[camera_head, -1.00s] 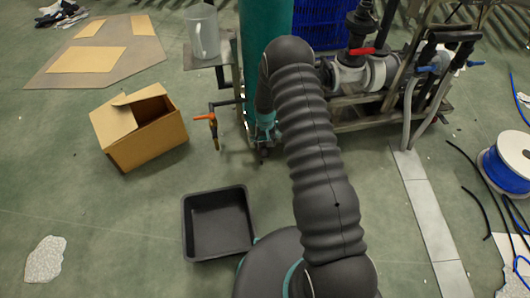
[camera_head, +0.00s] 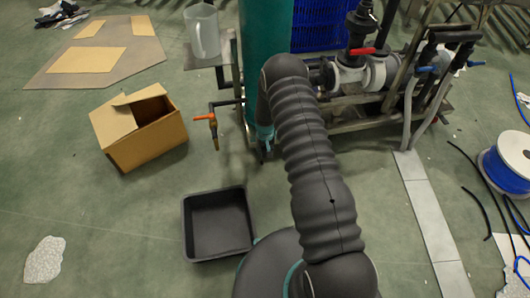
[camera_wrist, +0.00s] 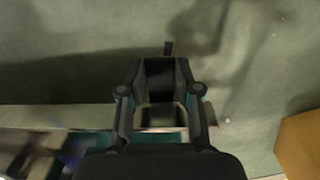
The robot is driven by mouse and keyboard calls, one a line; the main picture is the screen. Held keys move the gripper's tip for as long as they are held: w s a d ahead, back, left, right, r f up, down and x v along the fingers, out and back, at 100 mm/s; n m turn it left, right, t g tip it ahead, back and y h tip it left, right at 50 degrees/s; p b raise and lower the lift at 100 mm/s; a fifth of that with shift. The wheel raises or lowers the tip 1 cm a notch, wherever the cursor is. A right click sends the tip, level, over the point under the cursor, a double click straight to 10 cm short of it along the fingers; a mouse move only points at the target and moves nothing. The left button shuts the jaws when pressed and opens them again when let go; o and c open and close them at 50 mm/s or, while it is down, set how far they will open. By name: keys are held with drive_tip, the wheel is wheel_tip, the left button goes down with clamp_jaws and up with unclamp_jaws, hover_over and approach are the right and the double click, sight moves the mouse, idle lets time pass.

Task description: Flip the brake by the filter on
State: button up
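No part that I can clearly identify as the brake shows. A tall green cylinder (camera_head: 264,40), possibly the filter, stands at top centre in the head view. An orange-handled tap (camera_head: 205,117) sticks out low on its left. A red lever (camera_head: 362,51) sits on the pipework to its right. My gripper is hidden behind my arm in the head view. In the wrist view my gripper (camera_wrist: 161,68) points over the green floor. Its fingertips are dark and blurred, so their gap is unclear; I make out nothing held.
An open cardboard box (camera_head: 138,128) and a black tray (camera_head: 187,228) are on the floor to the left. A clear jug (camera_head: 203,32) stands on a small shelf. A blue cable reel (camera_head: 508,163) is at right. Floor between box and tray is clear.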

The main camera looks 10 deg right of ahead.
clamp_jaws()
drive_tip(key=shift+f, duration=0.15)
drive_tip(key=t+b, duration=0.1)
drive_tip(key=f+t+b, duration=0.1)
drive_tip(key=b, duration=0.1)
drive_tip(key=shift+s+f+t, duration=0.25)
drive_tip(key=shift+s+t, duration=0.05)
drive_tip(key=shift+t, duration=0.1)
drive_tip(key=shift+f+t+b, duration=0.4)
drive_tip(key=shift+t+b, duration=0.4)
drive_tip(key=shift+b, duration=0.25)
drive_tip(key=shift+f+t+b, duration=0.1)
drive_tip(key=shift+t+b, duration=0.4)
drive_tip(key=shift+b, duration=0.15)
